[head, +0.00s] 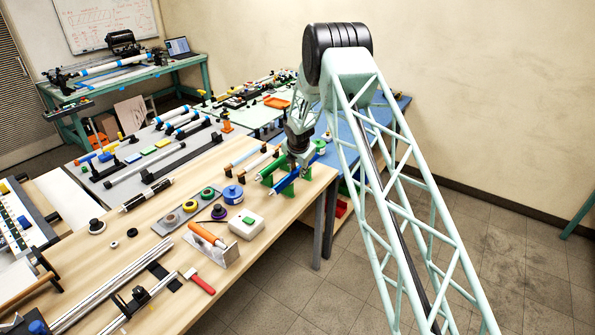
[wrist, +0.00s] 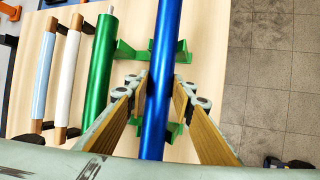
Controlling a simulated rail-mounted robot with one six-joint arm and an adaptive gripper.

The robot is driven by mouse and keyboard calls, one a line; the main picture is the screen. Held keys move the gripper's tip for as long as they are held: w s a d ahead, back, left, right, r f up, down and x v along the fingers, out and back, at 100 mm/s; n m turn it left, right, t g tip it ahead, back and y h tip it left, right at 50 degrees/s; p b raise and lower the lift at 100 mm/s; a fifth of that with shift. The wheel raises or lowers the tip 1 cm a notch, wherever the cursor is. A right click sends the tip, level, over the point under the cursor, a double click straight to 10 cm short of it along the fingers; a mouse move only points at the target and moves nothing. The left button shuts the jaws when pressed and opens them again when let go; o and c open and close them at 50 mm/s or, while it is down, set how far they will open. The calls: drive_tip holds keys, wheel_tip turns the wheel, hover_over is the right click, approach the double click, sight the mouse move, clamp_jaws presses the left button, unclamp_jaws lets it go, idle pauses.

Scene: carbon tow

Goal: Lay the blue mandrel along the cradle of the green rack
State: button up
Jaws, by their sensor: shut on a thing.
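The blue mandrel (wrist: 163,70) runs lengthwise through the wrist view, between the two fingers of my gripper (wrist: 158,95), which is shut on it. In the head view the blue mandrel (head: 285,182) shows below my gripper (head: 298,165) at the table's right end. The green rack (wrist: 127,51) lies beneath the mandrel in the wrist view, with green brackets showing on both sides of it. The mandrel is roughly lined up over the rack. Whether it touches the cradle is hidden by the mandrel and fingers.
A green tube (wrist: 100,72) lies just left of the rack, then a white tube (wrist: 68,70) and a pale blue tube (wrist: 44,75) with wooden ends. The wooden table's right edge is close by, with tiled floor (wrist: 275,80) beyond. A white box (head: 246,224) stands nearer the camera.

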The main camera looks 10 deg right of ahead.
drive_tip(key=shift+f, duration=0.15)
drive_tip(key=o, duration=1.1)
drive_tip(key=d+v, duration=0.1)
drive_tip(key=v, duration=1.1)
drive_tip(key=shift+a, duration=0.45)
idle(0.3)
